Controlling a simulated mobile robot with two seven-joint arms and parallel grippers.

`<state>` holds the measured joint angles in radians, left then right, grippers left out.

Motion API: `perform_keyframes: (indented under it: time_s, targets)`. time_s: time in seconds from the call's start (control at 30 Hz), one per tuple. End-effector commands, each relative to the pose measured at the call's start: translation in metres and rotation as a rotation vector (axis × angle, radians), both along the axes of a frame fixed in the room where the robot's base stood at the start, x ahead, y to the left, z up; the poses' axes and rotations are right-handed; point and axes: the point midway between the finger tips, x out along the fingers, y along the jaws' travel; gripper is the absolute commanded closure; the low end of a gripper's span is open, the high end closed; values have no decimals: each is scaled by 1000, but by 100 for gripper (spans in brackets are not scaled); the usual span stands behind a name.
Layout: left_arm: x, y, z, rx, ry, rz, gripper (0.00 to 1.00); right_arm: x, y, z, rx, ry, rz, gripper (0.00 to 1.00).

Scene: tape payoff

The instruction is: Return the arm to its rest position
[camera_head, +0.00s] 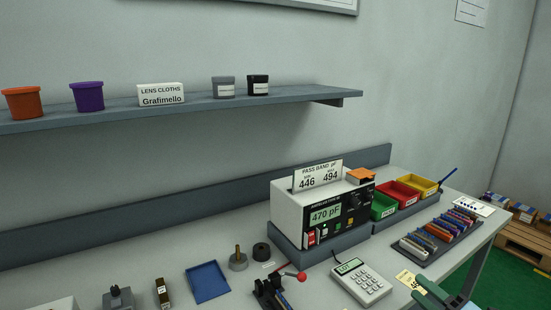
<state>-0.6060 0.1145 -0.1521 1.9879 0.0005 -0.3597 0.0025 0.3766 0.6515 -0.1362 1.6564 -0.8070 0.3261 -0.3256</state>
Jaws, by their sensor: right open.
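My right gripper (432,292) shows at the bottom right edge, partly cut off by the frame. It is open, over the front of the workbench (225,268). A small pale yellow tag (407,279) with dark print lies just left of its fingers; whether they touch I cannot tell. The meter (322,213) reads 470 pF and carries a PASS BAND sign (318,175) showing 446 and 494. My left gripper is not in view.
A calculator-like keypad (362,284) and a red-knobbed lever device (275,290) stand left of my gripper. Green (383,207), red (411,189) and yellow bins stand behind. A rack of coloured strips (440,237) is beyond it. A shelf (200,107) spans the wall.

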Motion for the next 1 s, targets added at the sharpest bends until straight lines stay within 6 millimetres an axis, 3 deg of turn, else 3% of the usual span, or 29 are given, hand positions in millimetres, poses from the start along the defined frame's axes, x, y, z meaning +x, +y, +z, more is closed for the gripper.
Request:
perform_keyframes:
  time_s: [0.27, 0.47, 0.6, 0.8, 0.9, 1.0]
  targets:
    - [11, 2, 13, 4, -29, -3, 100, -84, 37, -104, 505, 354, -158, 51]
    - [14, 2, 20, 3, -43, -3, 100, -176, 64, -179, 895, 671, -363, 51]
    - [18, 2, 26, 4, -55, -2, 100, -251, 87, -220, 1148, 891, -536, 51]
    - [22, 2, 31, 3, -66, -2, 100, -338, 115, -250, 1402, 1118, -745, 51]
    - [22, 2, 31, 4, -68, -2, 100, -362, 124, -256, 1468, 1177, -805, 51]
    - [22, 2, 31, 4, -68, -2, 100, -373, 127, -258, 1497, 1204, -834, 51]
